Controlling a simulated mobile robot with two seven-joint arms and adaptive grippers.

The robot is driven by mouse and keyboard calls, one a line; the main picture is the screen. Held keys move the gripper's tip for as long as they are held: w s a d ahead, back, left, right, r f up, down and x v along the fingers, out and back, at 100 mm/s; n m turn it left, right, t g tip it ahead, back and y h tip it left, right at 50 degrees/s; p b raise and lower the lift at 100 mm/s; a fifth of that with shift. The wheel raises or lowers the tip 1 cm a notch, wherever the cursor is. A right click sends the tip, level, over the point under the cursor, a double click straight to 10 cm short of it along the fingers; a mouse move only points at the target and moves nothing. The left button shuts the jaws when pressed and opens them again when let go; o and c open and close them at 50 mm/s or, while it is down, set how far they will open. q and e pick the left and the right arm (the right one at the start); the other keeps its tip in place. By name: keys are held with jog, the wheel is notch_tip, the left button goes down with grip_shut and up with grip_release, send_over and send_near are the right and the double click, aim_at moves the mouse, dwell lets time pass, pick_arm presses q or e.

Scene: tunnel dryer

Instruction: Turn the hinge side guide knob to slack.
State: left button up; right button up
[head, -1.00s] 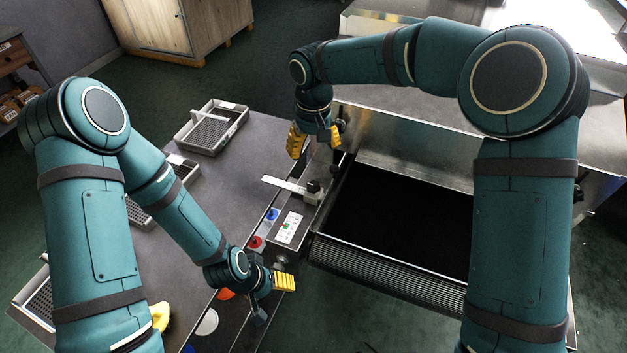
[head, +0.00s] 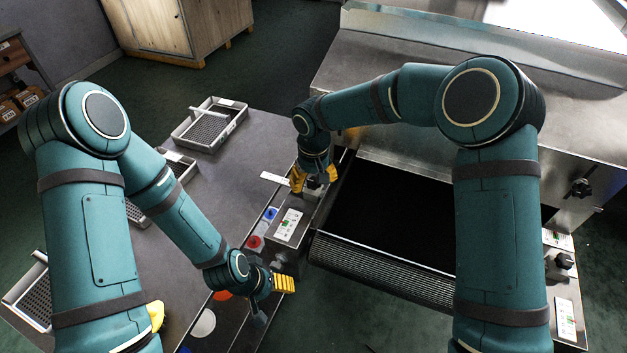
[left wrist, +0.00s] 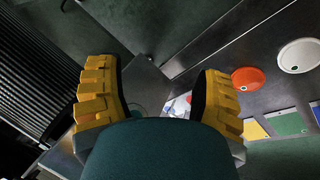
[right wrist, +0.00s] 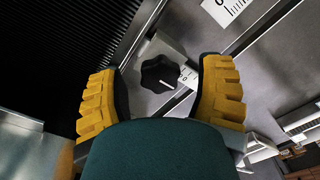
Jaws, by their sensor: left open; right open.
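A black lobed knob (right wrist: 160,73) with a white pointer line sits on a pale guide block at the edge of the dark conveyor belt. The pointer aims toward small marks on the block; their wording is too small to read. My right gripper (right wrist: 162,75) is open, one yellow finger on each side of the knob, with no clear contact. In the head view my right gripper (head: 315,179) is over this knob (head: 314,184), partly hiding it. My left gripper (head: 281,284) is open and empty over the table's right edge; it also shows in the left wrist view (left wrist: 163,88).
A similar black knob (head: 563,261) stands on the belt's far right side. A white scale strip (head: 275,178) lies beside the near knob, and a label card (head: 289,224) lies in front. Wire-mesh trays (head: 235,126) stand on the grey table (head: 240,185). The belt (head: 395,215) is bare.

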grip_shut()
dwell(0.3)
jog(key=n+p, duration=0.2)
jog(key=n, duration=0.2)
jog(key=shift+r, duration=0.1)
jog(key=n+p, duration=0.2)
jog(key=n, duration=0.3)
jog(key=n+p, duration=0.1)
jog(key=n, duration=0.4)
jog(key=shift+p, duration=0.3)
jog(key=shift+n+p, duration=0.55)
jog(key=shift+n, duration=1.35)
